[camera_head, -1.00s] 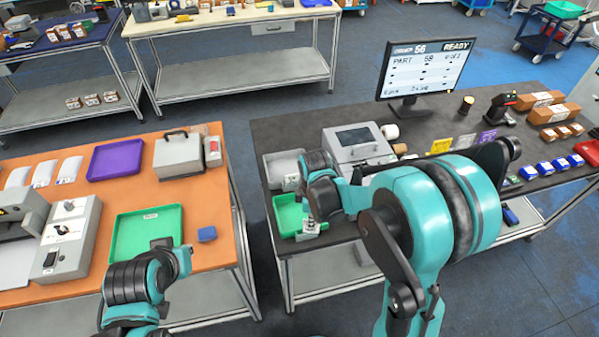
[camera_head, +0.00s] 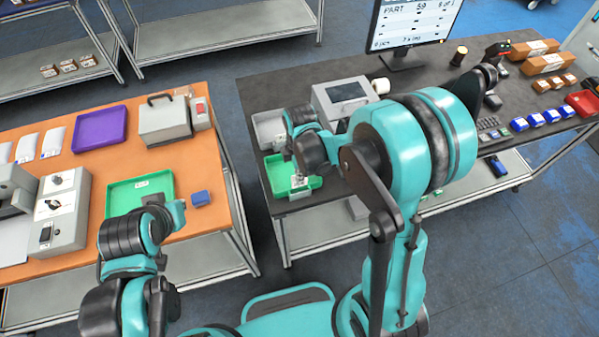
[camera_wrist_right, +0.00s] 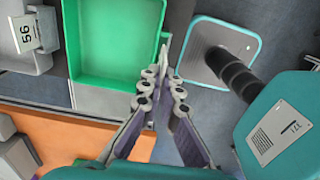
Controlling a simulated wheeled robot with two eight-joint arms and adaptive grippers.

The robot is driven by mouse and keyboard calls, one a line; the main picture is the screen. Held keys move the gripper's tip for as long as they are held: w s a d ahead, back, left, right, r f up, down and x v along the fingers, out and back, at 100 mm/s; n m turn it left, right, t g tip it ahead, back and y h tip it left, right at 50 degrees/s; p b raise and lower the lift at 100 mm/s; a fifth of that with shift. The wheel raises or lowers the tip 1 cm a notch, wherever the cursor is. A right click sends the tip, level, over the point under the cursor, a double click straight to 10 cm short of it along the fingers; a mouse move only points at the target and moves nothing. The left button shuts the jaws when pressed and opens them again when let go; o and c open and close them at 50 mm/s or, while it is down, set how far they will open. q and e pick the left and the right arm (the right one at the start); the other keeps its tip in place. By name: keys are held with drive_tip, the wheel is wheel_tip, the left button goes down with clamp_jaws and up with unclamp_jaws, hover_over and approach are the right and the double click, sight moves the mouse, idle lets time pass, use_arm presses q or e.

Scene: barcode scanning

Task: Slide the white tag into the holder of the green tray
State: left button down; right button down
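The green tray (camera_head: 280,172) lies on the dark table's near left corner; it is large at the top of the right wrist view (camera_wrist_right: 115,42). My right gripper (camera_head: 300,184) is at the tray's near right side. In the right wrist view its fingers (camera_wrist_right: 164,76) come together beside the tray's wall, closed on a thin pale piece seen nearly edge-on, which looks like the white tag (camera_wrist_right: 163,61). I cannot see the tray's holder clearly or whether the tag touches it. My left gripper (camera_head: 154,200) is over the orange table; its fingers cannot be made out.
A grey tray (camera_head: 266,128) sits behind the green one; its holder carries a tag reading 56 (camera_wrist_right: 27,34) in the right wrist view. A grey device (camera_head: 343,101) stands close by. Another green tray (camera_head: 118,199) and a blue box (camera_head: 200,198) are on the orange table.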

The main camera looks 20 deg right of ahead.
sight(299, 186)
drive_tip(key=shift+f+b, duration=1.75)
drive_tip(key=shift+f, duration=0.3)
drive_tip(key=c, duration=1.6)
unclamp_jaws()
drive_tip(key=shift+c, duration=0.2)
drive_tip(key=shift+r, duration=0.15)
wheel_tip(299, 186, up, 12)
drive_tip(key=shift+f, duration=0.1)
drive_tip(key=s+d+f+m+t+b, duration=0.2)
drive_tip(key=s+m+b, duration=0.3)
drive_tip(key=m, duration=0.4)
drive_tip(key=s+d+f+m+t+b, duration=0.2)
drive_tip(key=s+m+t+b, duration=0.3)
drive_tip(key=m, duration=0.4)
drive_tip(key=shift+s+d+f, duration=0.15)
drive_tip(key=shift+d+f, duration=0.2)
drive_tip(key=shift+f, duration=0.45)
